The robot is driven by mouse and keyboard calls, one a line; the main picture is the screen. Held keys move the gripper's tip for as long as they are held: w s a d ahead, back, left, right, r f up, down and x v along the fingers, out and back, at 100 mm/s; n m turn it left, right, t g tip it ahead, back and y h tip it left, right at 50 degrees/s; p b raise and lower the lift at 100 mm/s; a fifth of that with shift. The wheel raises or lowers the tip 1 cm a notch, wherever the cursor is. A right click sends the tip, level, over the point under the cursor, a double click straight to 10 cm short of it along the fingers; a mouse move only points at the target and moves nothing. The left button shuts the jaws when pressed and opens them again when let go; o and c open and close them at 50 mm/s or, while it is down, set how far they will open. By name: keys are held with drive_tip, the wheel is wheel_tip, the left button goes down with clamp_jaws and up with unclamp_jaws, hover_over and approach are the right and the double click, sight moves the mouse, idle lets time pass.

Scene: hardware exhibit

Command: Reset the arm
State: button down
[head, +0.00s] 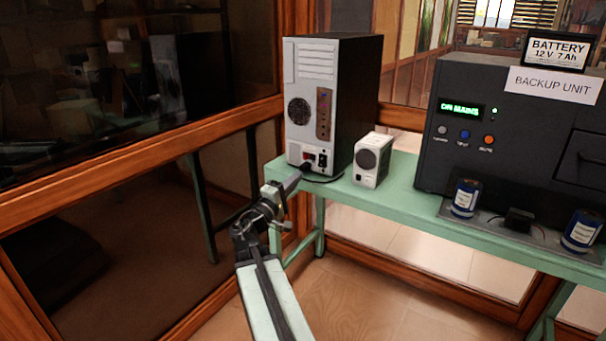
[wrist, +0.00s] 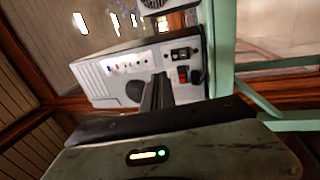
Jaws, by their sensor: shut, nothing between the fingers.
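My arm reaches from the bottom of the head view toward the computer tower (head: 333,100) on the green bench. My gripper (head: 303,169) is at its end, by the lower back panel of the tower, near a red switch and a socket. The fingers look closed and hold nothing that I can see. In the wrist view, the dark fingers of my gripper (wrist: 158,88) stand in front of the tower's back panel (wrist: 110,76), left of the red switch (wrist: 183,73). Whether the fingertips touch the panel, I cannot tell.
A small white box with a round grille (head: 373,160) stands right of the tower. A dark backup unit (head: 450,110) with a lit display fills the bench's right side, with blue cylinders (head: 466,198) before it. Wood-framed glass (head: 150,205) runs along the left. The green bench (head: 400,205) has an open front edge.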

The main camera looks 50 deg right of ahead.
drive_tip(key=shift+a, duration=0.2)
idle(0.4)
drive_tip(key=w+a+f+n+t+y, duration=0.1)
drive_tip(key=w+a+f+t+y, duration=0.15)
drive_tip(key=w+a, duration=0.5)
drive_tip(key=a+f+m+y, duration=0.2)
drive_tip(key=a+f+y, duration=0.2)
drive_tip(key=a+f, duration=0.65)
drive_tip(key=s+a+f+g+y, duration=0.2)
drive_tip(key=a+f+y, duration=0.3)
drive_tip(key=a, duration=0.4)
drive_tip(key=s+a+f+m+g+y, duration=0.1)
drive_tip(key=s+a+f+g+y, duration=0.2)
drive_tip(key=a+f, duration=0.45)
drive_tip(key=s+a+f+y, duration=0.2)
drive_tip(key=a+f+y, duration=0.3)
drive_tip(key=a, duration=0.6)
wheel_tip(320, 180, up, 29)
drive_tip(key=y+p, duration=0.1)
drive_tip(key=p, duration=2.7)
drive_tip(key=shift+s+a+g, duration=0.3)
drive_tip(key=shift+g, duration=0.05)
